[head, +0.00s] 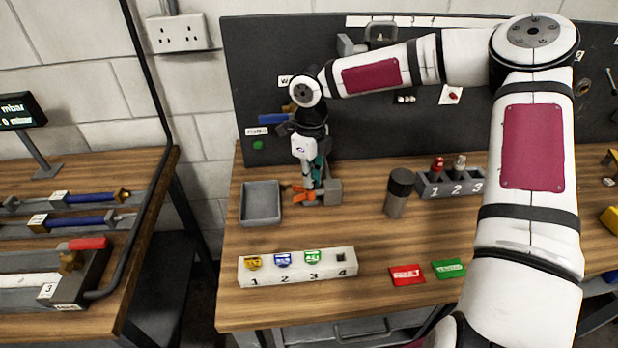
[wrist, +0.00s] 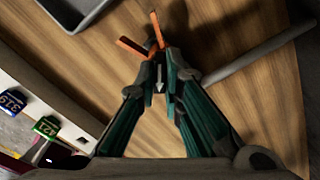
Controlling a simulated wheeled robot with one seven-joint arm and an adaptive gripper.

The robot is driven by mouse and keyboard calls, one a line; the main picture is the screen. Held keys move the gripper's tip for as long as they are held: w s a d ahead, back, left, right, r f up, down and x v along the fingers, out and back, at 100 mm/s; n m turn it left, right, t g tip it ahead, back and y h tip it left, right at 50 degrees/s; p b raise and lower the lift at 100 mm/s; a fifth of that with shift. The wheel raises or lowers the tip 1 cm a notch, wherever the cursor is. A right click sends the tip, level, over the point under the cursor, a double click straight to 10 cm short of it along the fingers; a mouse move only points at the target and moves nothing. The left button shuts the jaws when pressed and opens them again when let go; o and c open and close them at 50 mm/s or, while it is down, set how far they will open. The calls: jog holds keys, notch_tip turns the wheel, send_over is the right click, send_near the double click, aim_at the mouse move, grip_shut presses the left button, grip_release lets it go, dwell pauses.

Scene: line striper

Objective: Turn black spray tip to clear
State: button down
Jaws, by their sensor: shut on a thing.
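My gripper (head: 308,188) is at the back left of the bench, pointing down at an orange forked guard (head: 300,194) beside a grey block (head: 333,191). In the wrist view the fingertips (wrist: 160,82) are shut on a small dark piece with a white arrow (wrist: 160,76), apparently the black spray tip. The arrow points toward the bottom of the picture. The orange guard (wrist: 135,46) spreads in a V just beyond the fingertips. Most of the dark piece is hidden between the fingers.
A numbered white rack (head: 298,277) in front carries yellow, blue and green tips; position 4 shows a dark square. A grey tray (head: 260,218) is left of my gripper. A dark-capped cylinder (head: 398,196), red card (head: 407,274) and green card (head: 449,268) are to the right.

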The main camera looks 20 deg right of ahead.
jog(key=shift+a+f+n+b, duration=0.1)
jog(key=shift+f+n+b, duration=0.25)
jog(key=shift+b, duration=0.55)
jog(key=shift+r+n+b, duration=0.15)
jog(key=shift+n+b, duration=0.1)
jog(key=shift+b, duration=0.5)
jog(key=shift+w+n+b, duration=0.1)
jog(key=shift+n+b, duration=0.2)
jog(key=shift+b, duration=1)
jog(key=shift+r+b, duration=0.1)
jog(key=shift+b, duration=1)
jog(key=shift+n+b, duration=0.7)
jog(key=shift+b, duration=1.3)
jog(key=shift+b, duration=0.75)
jog(key=c, duration=1.1)
grip_release()
